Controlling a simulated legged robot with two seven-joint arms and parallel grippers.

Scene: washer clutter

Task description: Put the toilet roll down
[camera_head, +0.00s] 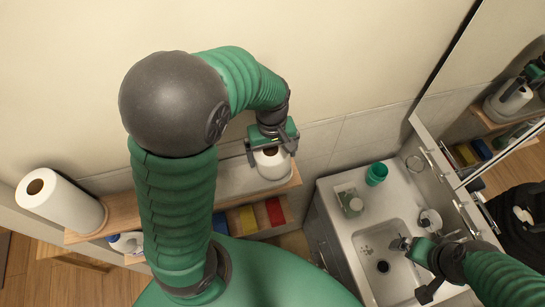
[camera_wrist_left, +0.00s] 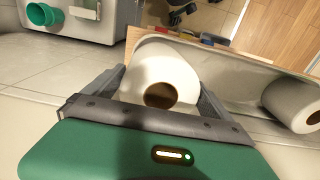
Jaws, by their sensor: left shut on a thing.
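The white toilet roll (camera_head: 272,165) is at the right end of the wooden shelf by the wall. In the left wrist view the roll (camera_wrist_left: 163,72) sits between my left gripper's fingers, its brown core hole facing the camera. My left gripper (camera_head: 271,150) is shut on it from above. I cannot tell whether the roll touches the surface beneath it. My right gripper (camera_head: 405,246) is over the sink, and its opening is too small to judge.
A larger paper roll (camera_head: 62,200) stands at the shelf's left end (camera_head: 118,208). A pale grey tray (camera_head: 234,178) lies along the shelf, with coloured items below. On the right are the sink (camera_head: 370,262), a teal cup (camera_head: 376,174) and a mirror.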

